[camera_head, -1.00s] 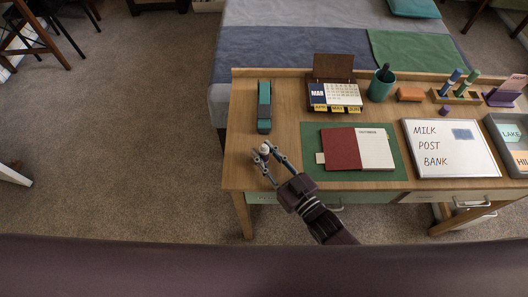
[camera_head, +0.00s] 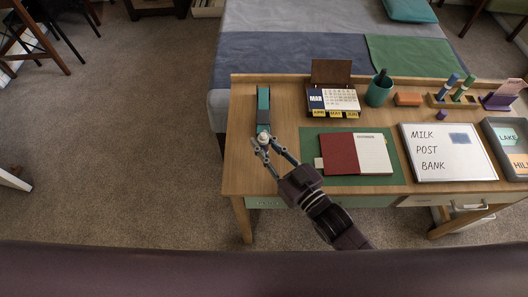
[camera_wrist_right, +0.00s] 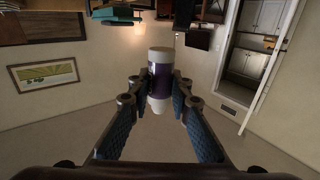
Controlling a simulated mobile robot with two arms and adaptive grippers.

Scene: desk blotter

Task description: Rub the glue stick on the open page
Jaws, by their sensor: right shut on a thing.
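My right gripper (camera_head: 265,142) is shut on the glue stick (camera_head: 263,137), which is white with a dark purple band in the right wrist view (camera_wrist_right: 161,78). The fingers grip it from both sides, above the desk's left part, in front of the teal stapler (camera_head: 263,104). The open notebook (camera_head: 374,153) lies on a green blotter (camera_head: 340,179), to the right of the gripper. Its left side is dark red and its right page is cream with a short printed heading. The glue stick is apart from the page. My left gripper is not in view.
A desk calendar (camera_head: 333,99), teal pen cup (camera_head: 379,90) and orange block (camera_head: 408,98) stand along the back. A whiteboard (camera_head: 449,152) lies right of the blotter. A small purple piece (camera_head: 441,115) sits behind it. Bare wood shows left of the blotter.

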